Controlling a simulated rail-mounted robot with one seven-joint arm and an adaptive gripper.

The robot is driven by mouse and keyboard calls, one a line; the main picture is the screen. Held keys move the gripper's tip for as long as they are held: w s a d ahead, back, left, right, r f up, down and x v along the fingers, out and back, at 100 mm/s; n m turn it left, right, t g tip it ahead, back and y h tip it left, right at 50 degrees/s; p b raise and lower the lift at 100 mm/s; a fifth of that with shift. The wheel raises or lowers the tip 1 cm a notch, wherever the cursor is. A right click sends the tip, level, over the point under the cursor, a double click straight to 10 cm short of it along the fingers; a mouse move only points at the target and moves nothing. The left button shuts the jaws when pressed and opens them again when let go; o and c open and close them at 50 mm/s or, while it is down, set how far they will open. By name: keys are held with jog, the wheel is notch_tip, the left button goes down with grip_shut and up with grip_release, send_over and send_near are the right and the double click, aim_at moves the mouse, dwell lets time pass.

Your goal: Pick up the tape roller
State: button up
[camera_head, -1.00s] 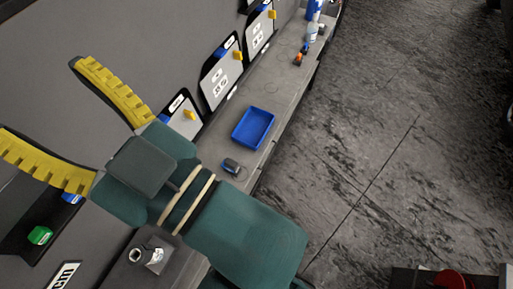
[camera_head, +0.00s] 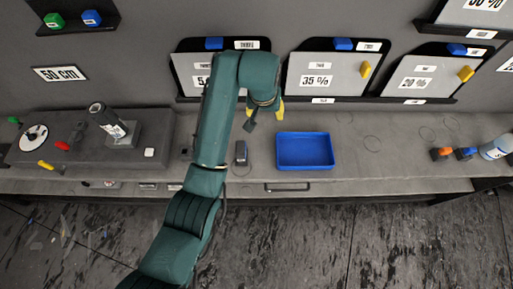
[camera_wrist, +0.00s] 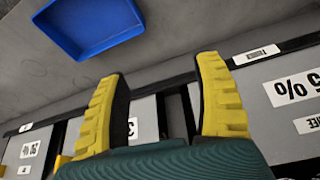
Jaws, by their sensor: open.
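No object is clearly recognisable as the tape roller. A small dark object (camera_head: 241,152) lies on the bench, left of the blue tray (camera_head: 305,136), and is too small to identify surely. A black-and-white cylindrical item (camera_head: 106,121) stands tilted on a grey block at the left. My gripper (camera_wrist: 163,68) is open and empty, with two yellow ribbed fingers apart in the wrist view. In the head view, my gripper (camera_head: 278,108) is partly hidden by my arm, above the back of the bench near the tray. The wrist view shows the tray's corner beyond the fingers.
Wall panels with tint samples (camera_head: 322,74) line the back. A white disc (camera_head: 34,138) and small coloured pieces lie at the bench's left. A bottle (camera_head: 496,147) and orange and blue items are at the right. Bench right of the tray is largely clear.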

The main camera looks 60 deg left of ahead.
aim_at(242, 144)
jog(key=s+a+f+n+g+h+b, duration=0.1)
jog(key=s+a+f+n+g+h, duration=0.1)
jog(key=s+f, duration=0.55)
notch_tip(242, 144, down, 10)
jog(key=shift+s+a+r+b, duration=0.1)
jog(key=shift+r+b, duration=0.15)
jog(key=shift+b, duration=0.45)
jog(key=f, duration=0.3)
jog(key=s+f, duration=0.1)
jog(key=f, duration=0.1)
jog(key=shift+b, duration=0.3)
jog(key=shift+w+f, duration=0.15)
jog(key=shift+f, duration=0.15)
jog(key=shift+c, duration=0.3)
grip_shut()
